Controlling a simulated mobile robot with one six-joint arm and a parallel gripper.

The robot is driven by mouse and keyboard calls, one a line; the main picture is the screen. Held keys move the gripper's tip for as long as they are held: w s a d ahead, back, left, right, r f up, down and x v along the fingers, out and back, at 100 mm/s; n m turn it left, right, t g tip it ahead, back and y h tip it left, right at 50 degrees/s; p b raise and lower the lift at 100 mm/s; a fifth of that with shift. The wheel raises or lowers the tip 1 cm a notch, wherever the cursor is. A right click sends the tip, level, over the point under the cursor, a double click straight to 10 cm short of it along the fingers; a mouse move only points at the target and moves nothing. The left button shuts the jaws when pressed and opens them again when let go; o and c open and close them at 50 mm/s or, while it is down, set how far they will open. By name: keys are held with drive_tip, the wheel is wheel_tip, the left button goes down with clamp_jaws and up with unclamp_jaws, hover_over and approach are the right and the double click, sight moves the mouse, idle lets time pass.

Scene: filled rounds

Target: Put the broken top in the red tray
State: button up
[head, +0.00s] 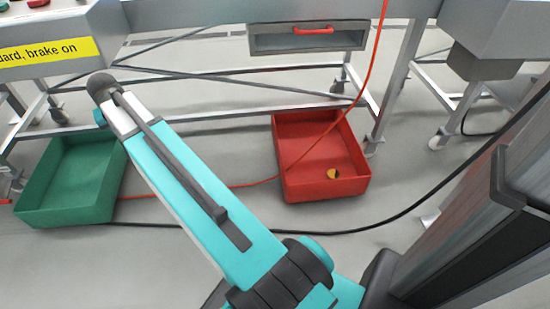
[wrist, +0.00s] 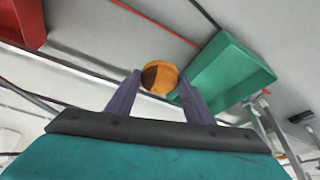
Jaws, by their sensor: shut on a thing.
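My gripper (wrist: 160,80) shows in the wrist view with its two purple-grey fingers shut on a round orange and brown top (wrist: 163,76). The top has a dark brown patch on its left side; I cannot tell whether this is a break. The red tray (head: 282,150) stands on the floor right of the middle in the head view, and its corner shows at the upper left of the wrist view (wrist: 22,22). A small orange-yellow and dark piece (head: 333,174) lies in it. In the head view my arm reaches to the upper left, and my fingers and the held top are hidden.
A green tray (head: 35,205) stands on the floor at the left; it also shows in the wrist view (wrist: 235,62). A black cable (head: 340,232) and a red cable (head: 245,185) cross the floor. Wheeled table frames stand behind. Grey floor lies between the trays.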

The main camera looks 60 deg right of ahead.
drive_tip(key=d+f+m+b, duration=0.2)
drive_tip(key=d+f+b, duration=0.1)
drive_tip(key=d+f, duration=0.35)
drive_tip(key=s+d+f+m+g+h, duration=0.1)
drive_tip(key=s+d+f+m, duration=0.2)
drive_tip(key=s+d+f, duration=0.35)
drive_tip(key=s+d+f+m+g, duration=0.1)
drive_tip(key=s+d+f+m, duration=0.2)
drive_tip(key=d, duration=0.6)
drive_tip(key=s+d+f+m+g+h, duration=0.1)
drive_tip(key=s+d+f+m, duration=0.1)
drive_tip(key=s+d+f, duration=0.35)
drive_tip(key=s+d+f+m+g, duration=0.1)
drive_tip(key=s+d+f+m, duration=0.2)
drive_tip(key=s, duration=0.7)
drive_tip(key=s+d+f+m+g, duration=0.1)
drive_tip(key=s+d+f+m, duration=0.3)
drive_tip(key=s+d, duration=0.5)
drive_tip(key=s+d+f+m+g+y, duration=0.1)
drive_tip(key=s+d+f, duration=0.5)
drive_tip(key=s, duration=0.7)
drive_tip(key=shift+d+f+m+g+b, duration=0.3)
drive_tip(key=shift+d+f+m+g, duration=0.15)
drive_tip(key=shift+f+m, duration=0.6)
drive_tip(key=shift+r, duration=0.2)
drive_tip(key=shift+f+b, duration=1.05)
drive_tip(key=shift+f, duration=1.45)
